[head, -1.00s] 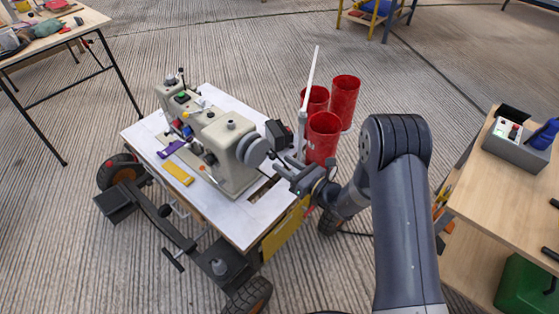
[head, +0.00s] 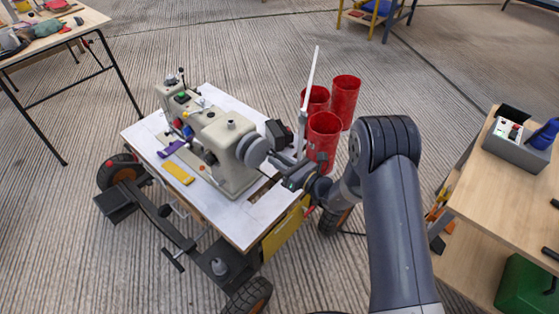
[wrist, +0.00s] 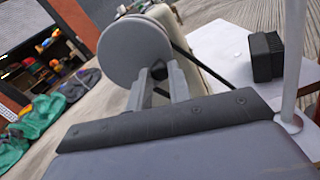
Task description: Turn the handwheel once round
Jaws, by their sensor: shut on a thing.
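The handwheel (head: 252,151) is a grey disc on the right end of a beige sewing machine (head: 222,140), which stands on a white-topped wheeled table (head: 225,212). My gripper (head: 277,163) reaches it from the right. In the wrist view the handwheel (wrist: 133,50) fills the upper middle, and the two grey fingers of my gripper (wrist: 158,80) are at its lower right edge, shut on it. The exact contact is partly hidden by the fingers.
Several red cylinders (head: 345,97) and a thin white post (head: 309,85) stand close behind my gripper. A black box (wrist: 266,56) sits on the tabletop near the wheel. A wooden bench (head: 515,180) is at right.

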